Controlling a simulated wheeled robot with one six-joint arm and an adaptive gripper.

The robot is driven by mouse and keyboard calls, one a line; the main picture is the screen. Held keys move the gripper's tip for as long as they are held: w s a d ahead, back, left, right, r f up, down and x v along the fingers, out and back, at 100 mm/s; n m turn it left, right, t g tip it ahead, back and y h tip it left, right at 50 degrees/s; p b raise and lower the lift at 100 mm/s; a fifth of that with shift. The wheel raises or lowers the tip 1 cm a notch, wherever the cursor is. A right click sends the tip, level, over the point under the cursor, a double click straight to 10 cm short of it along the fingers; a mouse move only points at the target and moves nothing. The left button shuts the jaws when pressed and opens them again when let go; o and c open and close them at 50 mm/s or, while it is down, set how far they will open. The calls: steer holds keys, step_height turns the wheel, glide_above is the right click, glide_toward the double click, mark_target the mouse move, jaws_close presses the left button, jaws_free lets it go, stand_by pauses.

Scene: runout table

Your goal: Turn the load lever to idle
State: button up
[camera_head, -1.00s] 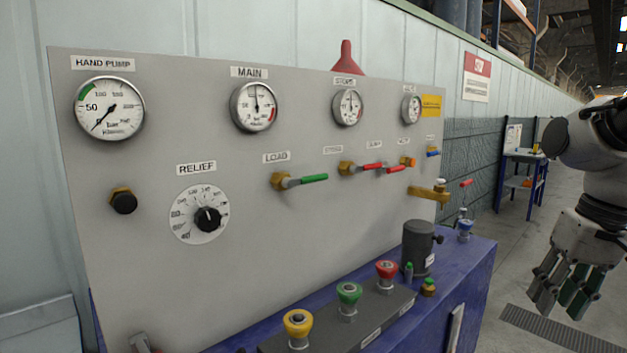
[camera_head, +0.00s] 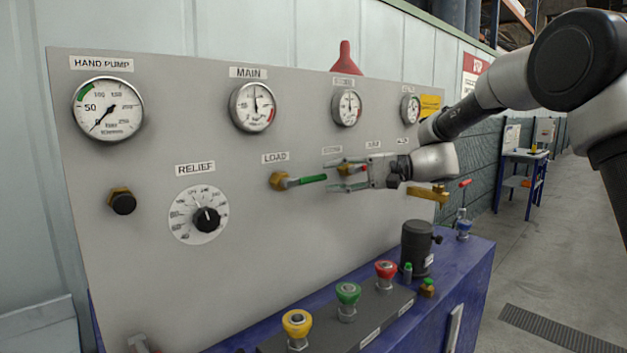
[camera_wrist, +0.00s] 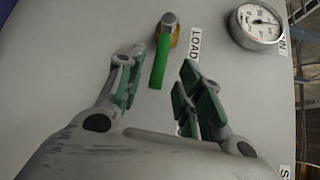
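The load lever (camera_head: 312,179) has a green handle on a brass valve under the LOAD label (camera_head: 275,158). The handle points right and lies about level in the head view. In the wrist view the green lever (camera_wrist: 160,62) points down toward the space between the fingers. My gripper (camera_head: 334,173) is open and empty, just right of the handle's tip, with its fingers pointing left toward it. In the wrist view my gripper (camera_wrist: 160,88) has green pads on either side of the handle's end.
The relief knob (camera_head: 207,220) is lower left of the load lever. Gauges, such as the main gauge (camera_head: 253,106), line the panel's top. Yellow, green and red knobs (camera_head: 348,294) stand on the blue bench below.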

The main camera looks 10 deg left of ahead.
mark_target(320, 178)
steer(key=a, duration=0.5)
steer(key=shift+s+f, duration=0.3)
steer(key=shift+f, duration=0.1)
jaws_close()
